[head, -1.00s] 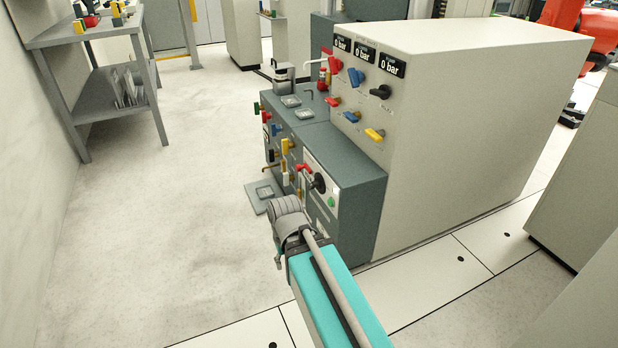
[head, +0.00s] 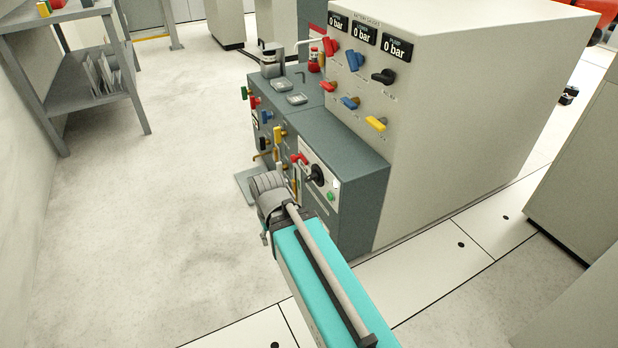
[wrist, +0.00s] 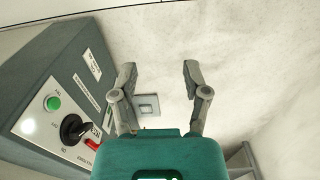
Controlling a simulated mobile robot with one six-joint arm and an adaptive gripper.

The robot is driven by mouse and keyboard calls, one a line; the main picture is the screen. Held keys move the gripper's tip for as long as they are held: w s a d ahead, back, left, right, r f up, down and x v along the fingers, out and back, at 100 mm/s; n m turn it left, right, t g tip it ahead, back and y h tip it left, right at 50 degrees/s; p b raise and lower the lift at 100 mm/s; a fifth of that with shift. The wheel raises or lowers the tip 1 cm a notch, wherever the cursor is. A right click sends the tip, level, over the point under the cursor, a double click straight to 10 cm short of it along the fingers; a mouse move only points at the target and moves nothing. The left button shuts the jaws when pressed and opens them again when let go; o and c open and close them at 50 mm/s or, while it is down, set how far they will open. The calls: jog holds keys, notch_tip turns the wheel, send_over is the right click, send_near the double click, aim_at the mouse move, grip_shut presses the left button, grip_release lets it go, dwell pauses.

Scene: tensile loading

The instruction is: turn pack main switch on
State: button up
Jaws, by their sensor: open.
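A black rotary switch (head: 315,175) sits on a white plate at the low front end of the dark grey console (head: 345,160). My gripper (wrist: 158,72) is open and empty, apart from the switch. In the head view my arm hides its fingers.
Several coloured valve handles, such as a yellow one (head: 376,123), stick out of the console and the beige cabinet (head: 470,110). Three gauges read 0 bar. A grey shelf table (head: 75,70) stands at the left. The floor between is clear.

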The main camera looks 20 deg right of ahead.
jog(key=n+t+h+b, duration=0.6)
jog(key=n+h+b, duration=0.3)
jog(key=n, duration=0.6)
send_near(308, 178)
jog(key=shift+s+a+r, duration=0.25)
jog(key=shift+s+a, duration=0.1)
jog(key=shift+a, duration=0.2)
jog(key=shift+s+a+r, duration=0.2)
jog(key=shift+s+a, duration=0.1)
jog(key=shift+a, duration=0.3)
jog(key=b+x, duration=0.7)
jog(key=x, duration=0.6)
jog(key=shift+w+d+b, duration=0.3)
jog(key=shift+w+d, duration=0.05)
jog(key=shift+d, duration=0.05)
